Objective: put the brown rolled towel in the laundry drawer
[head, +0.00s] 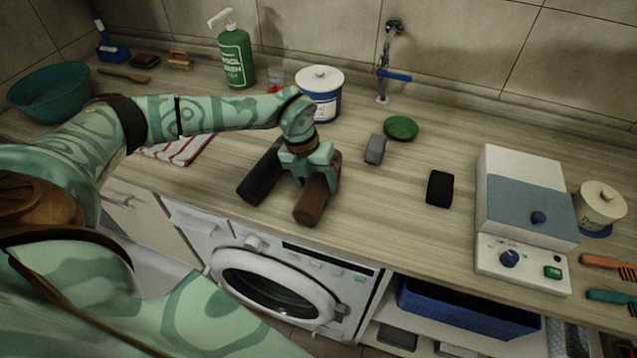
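The brown rolled towel (311,203) lies on the wooden counter near its front edge, beside a black roll (262,177). My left gripper (310,172) points down over the brown roll, with its fingers at the roll's middle and hiding part of it. Whether the fingers press on it is not clear. A beige cabinet or drawer front (148,222) with a handle shows below the counter, left of the washing machine. My arm partly hides it, and I cannot tell whether it is the laundry drawer or how far it is open. My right gripper is not in view.
The white washing machine (282,288) stands under the counter, with a blue crate (465,315) on a shelf to its right. A striped cloth (183,150) lies under my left arm. A grey block (375,149), black block (440,189) and white-blue device (525,207) stand to the right.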

